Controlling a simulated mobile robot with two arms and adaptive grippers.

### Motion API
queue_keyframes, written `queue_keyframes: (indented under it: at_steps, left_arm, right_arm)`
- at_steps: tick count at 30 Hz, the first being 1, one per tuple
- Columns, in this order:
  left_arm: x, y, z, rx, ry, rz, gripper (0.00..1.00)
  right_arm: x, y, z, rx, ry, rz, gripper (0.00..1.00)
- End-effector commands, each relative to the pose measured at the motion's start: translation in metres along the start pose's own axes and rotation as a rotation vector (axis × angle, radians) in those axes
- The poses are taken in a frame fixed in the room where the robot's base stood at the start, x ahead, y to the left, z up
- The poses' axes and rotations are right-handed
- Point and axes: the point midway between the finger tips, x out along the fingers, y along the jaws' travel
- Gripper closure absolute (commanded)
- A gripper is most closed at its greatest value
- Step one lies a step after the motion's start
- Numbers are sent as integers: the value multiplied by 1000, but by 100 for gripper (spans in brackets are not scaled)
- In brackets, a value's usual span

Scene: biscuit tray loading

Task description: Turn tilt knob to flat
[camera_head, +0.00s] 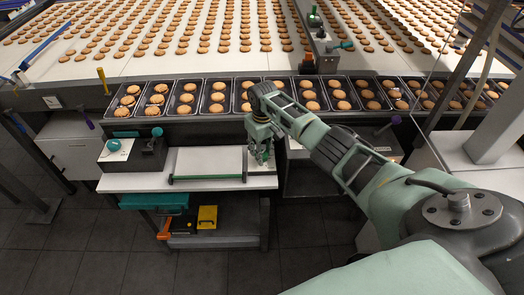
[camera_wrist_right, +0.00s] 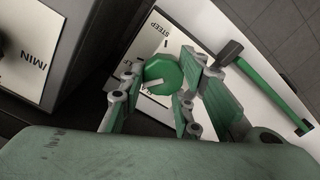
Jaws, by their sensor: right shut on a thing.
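The tilt knob (camera_wrist_right: 163,72) is a round green knob with a white pointer mark, seen in the right wrist view on a white label plate (camera_wrist_right: 150,38). The word STEEP shows on the plate; another word beside the knob is partly hidden by my fingers. My right gripper (camera_wrist_right: 160,84) has its fingers around the knob and is shut on it. In the head view my right gripper (camera_head: 262,150) points down at the right end of the white worktop, and the knob is hidden there. My left gripper is not in view.
A row of black trays (camera_head: 185,112) with biscuits runs behind my gripper. A dark box with a teal knob (camera_head: 113,145) stands farther left. A grey block marked MIN (camera_wrist_right: 40,50) is close by.

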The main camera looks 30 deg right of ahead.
Motion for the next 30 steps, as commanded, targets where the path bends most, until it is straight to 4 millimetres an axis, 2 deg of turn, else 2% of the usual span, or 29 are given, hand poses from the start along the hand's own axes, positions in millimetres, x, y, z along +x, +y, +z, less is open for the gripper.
queue_keyframes:
  at_steps: [1, 15, 21, 30]
  left_arm:
    - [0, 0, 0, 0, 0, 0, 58]
    - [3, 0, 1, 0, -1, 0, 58]
    - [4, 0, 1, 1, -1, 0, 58]
    - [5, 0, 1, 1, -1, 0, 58]
  right_arm:
    - [2, 6, 3, -40, -11, 10, 96]
    - [1, 6, -1, -453, -9, 10, 96]
    - [0, 6, -2, -573, -7, 11, 96]
    - [-1, 6, -4, -663, -3, 12, 96]
